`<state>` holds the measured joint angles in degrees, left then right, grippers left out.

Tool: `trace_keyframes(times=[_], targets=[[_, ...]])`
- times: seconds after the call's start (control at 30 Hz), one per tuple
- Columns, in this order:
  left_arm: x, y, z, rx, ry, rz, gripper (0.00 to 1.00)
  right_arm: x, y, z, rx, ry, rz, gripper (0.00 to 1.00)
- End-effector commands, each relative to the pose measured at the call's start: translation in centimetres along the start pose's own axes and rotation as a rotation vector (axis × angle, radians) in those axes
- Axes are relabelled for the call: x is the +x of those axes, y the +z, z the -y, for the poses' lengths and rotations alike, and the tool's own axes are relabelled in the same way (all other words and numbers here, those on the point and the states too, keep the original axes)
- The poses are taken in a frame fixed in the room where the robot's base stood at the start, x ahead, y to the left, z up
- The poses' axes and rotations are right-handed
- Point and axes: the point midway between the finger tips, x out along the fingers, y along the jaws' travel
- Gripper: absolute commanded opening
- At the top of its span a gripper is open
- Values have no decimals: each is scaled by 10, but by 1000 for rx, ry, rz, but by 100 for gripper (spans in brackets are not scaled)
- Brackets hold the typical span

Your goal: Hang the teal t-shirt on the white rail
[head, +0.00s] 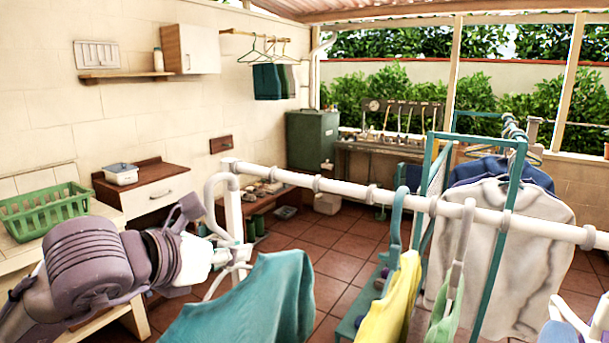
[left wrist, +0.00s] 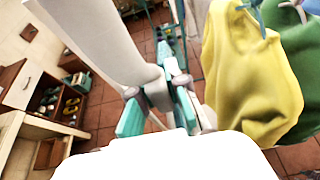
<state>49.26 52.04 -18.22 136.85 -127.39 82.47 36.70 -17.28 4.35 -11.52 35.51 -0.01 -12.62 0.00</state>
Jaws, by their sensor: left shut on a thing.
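The teal t-shirt (head: 250,303) hangs below my left gripper (head: 240,254) at the bottom of the head view, its lower part cut off by the frame edge. My left gripper is shut on its pale hanger, whose curved hook (head: 212,192) rises beside the left end of the white rail (head: 335,187). I cannot tell whether the hook is over the rail. In the left wrist view, the teal-padded fingers (left wrist: 158,108) close around a pale piece, and the t-shirt cannot be made out.
A yellow garment (head: 388,305) and a green one (head: 445,315) hang on the rail to the right. A teal frame (head: 497,240) and a rack with a white shirt (head: 490,225) stand behind. A green basket (head: 45,212) is at left. The rail's left stretch is bare.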

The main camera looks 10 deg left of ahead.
Motion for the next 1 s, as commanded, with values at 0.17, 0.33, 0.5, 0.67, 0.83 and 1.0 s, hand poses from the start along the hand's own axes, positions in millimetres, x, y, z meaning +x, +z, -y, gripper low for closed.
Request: trace_keyframes(times=[0.17,0.33,0.5,0.67,0.83,1.0], targets=[[0,0,0,0,0,2,0,1,0,-1,0,1,0,44],[0,-1,0,0,0,2,0,7,0,-3,-1,4,0,44],[-1,0,0,0,0,1,0,6,0,-5,-2,6,-1,44],[3,2,0,-1,-1,2,0,6,0,-5,-1,6,-1,44],[21,8,0,-2,-3,4,0,7,0,-5,-1,6,-1,44],[50,18,1,-2,-3,8,0,9,0,-5,-1,6,-1,44]])
